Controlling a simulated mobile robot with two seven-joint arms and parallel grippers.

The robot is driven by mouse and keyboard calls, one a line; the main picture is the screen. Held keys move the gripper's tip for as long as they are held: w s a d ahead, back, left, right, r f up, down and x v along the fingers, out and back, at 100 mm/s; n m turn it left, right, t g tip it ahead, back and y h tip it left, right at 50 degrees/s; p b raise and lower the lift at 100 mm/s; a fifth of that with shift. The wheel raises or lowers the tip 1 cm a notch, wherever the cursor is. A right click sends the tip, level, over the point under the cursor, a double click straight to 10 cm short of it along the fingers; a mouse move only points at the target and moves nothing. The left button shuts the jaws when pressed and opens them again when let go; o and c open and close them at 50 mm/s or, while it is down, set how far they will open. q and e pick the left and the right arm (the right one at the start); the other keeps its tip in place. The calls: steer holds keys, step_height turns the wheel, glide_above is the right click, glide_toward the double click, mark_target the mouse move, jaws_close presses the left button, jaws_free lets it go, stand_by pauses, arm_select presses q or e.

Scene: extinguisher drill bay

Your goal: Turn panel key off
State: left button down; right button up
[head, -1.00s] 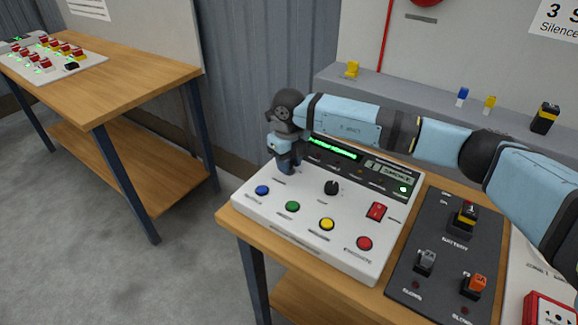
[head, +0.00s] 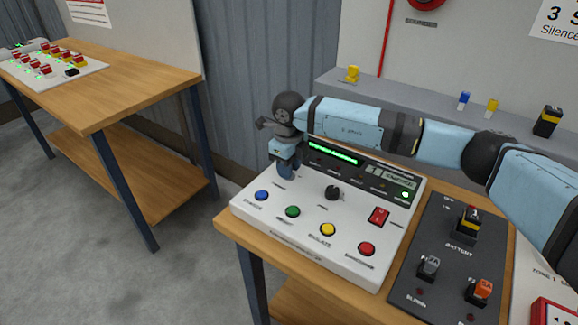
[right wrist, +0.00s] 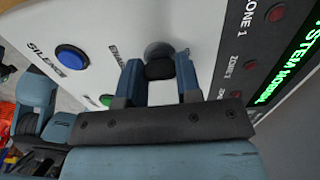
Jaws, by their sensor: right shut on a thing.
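The white control panel (head: 300,236) lies on a wooden bench, with a dark strip and green display along its back. My right gripper (head: 286,172) points down onto the panel's back left corner. In the right wrist view my right gripper (right wrist: 160,72) is shut on the dark panel key (right wrist: 160,70), one blue finger on each side. The key stands in a round grey lock (right wrist: 158,48). In the head view the gripper hides the key, and its angle is hard to tell. My left gripper is not in view.
Blue (head: 262,196), green (head: 292,212), yellow (head: 328,230) and red (head: 366,249) buttons line the panel's front. A black knob (head: 332,192) and red switch (head: 378,216) sit behind them. Another bench (head: 125,75) stands left.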

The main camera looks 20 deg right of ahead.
steer(key=o, duration=0.9)
step_height(320, 180, up, 14)
steer(key=shift+f, duration=0.1)
